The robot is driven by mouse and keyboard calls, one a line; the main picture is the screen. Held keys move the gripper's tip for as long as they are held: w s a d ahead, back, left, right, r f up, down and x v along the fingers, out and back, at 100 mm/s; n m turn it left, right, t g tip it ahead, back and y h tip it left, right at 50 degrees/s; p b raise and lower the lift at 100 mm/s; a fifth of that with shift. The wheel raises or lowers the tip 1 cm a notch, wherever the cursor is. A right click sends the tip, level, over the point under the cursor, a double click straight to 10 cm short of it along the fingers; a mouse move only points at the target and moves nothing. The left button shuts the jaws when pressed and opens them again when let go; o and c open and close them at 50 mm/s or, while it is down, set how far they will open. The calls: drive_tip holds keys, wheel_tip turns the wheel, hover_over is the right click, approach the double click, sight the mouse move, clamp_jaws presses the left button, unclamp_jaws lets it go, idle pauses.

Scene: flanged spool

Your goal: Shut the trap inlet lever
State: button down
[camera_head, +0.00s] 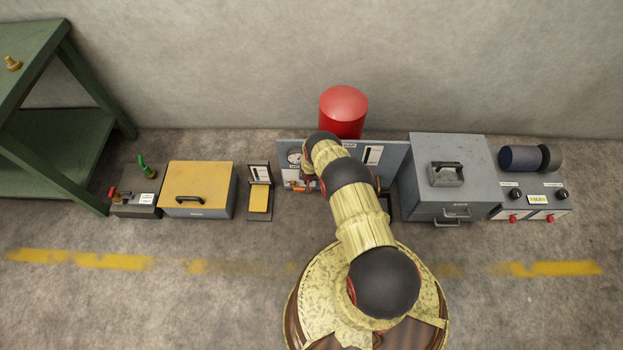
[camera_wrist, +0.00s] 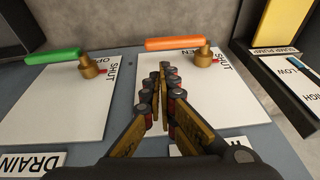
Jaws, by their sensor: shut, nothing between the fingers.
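In the wrist view an orange lever (camera_wrist: 172,43) extends left from a brass pivot (camera_wrist: 205,56) on a white plate (camera_wrist: 230,105). An OPEN label is partly hidden by the handle, and a SHUT label is right of the pivot. The plate's name label (camera_wrist: 240,155) is mostly hidden by my gripper, so I cannot read whether it is the trap inlet. My gripper (camera_wrist: 162,72) is shut and empty, its tips just below the orange handle in the picture; I cannot tell whether they touch. In the head view my arm hides the gripper.
A green lever (camera_wrist: 52,56) extends left on the neighbouring plate marked DRAIN. A SUMP PUMP gauge (camera_wrist: 298,70) stands close on the right. In the head view a panel (camera_head: 395,150) and red cylinder (camera_head: 343,108) stand behind my arm; a grey drawer box (camera_head: 470,190) is to the right.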

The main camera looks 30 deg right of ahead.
drive_tip(key=s+d+p+v, duration=0.1)
drive_tip(key=p+v, duration=0.4)
drive_tip(key=v, duration=0.4)
drive_tip(key=shift+a+p, duration=0.15)
drive_tip(key=shift+p, duration=0.2)
drive_tip(key=shift+w, duration=0.1)
